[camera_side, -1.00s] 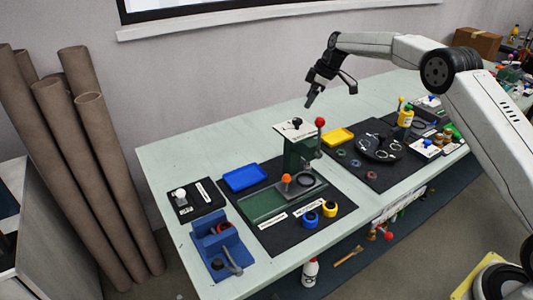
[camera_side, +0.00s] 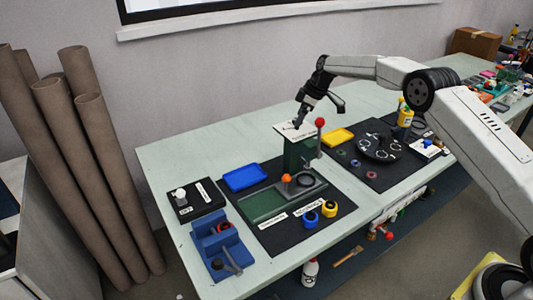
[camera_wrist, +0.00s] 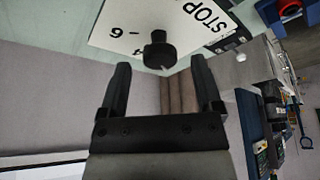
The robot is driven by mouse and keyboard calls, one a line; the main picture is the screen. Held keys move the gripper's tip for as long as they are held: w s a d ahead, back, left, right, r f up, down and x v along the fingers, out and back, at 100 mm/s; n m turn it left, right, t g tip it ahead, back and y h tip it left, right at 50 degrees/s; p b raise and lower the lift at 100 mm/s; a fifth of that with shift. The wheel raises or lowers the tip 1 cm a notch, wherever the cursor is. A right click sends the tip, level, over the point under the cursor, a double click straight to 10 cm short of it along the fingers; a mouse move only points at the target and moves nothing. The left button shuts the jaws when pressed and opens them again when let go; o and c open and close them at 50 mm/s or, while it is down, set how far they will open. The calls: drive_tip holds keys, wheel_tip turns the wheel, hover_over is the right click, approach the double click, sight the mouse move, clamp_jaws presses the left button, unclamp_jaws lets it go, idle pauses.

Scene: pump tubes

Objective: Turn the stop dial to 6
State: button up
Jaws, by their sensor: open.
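The stop dial is a black knob (camera_wrist: 158,50) on a white plate (camera_wrist: 112,28) printed STOP with numbers, a 6 and a 4 among them. In the side view, the white plate (camera_side: 308,132) sits on top of the green press (camera_side: 293,158), and my gripper largely hides the knob. My gripper (camera_wrist: 162,75) is open and empty. In the wrist view its two fingers lie to either side of the knob and short of it, with a gap. In the side view my gripper (camera_side: 298,123) points down just over the plate. I cannot tell the dial's setting.
A red-tipped lever (camera_side: 320,122) stands right beside the press. A yellow tray (camera_side: 337,137) and blue tray (camera_side: 245,177) lie nearby. A black round fixture (camera_side: 380,147) is to the right, a blue fixture (camera_side: 218,245) at the front left. The table behind the press is clear.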

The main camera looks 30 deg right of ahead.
drive_tip(key=shift+w+a+f, duration=0.15)
drive_tip(key=shift+f, duration=0.4)
clamp_jaws()
drive_tip(key=shift+a+m+t+h, duration=0.1)
drive_tip(key=shift+m+t+h, duration=0.45)
drive_tip(key=shift+m, duration=1.65)
unclamp_jaws()
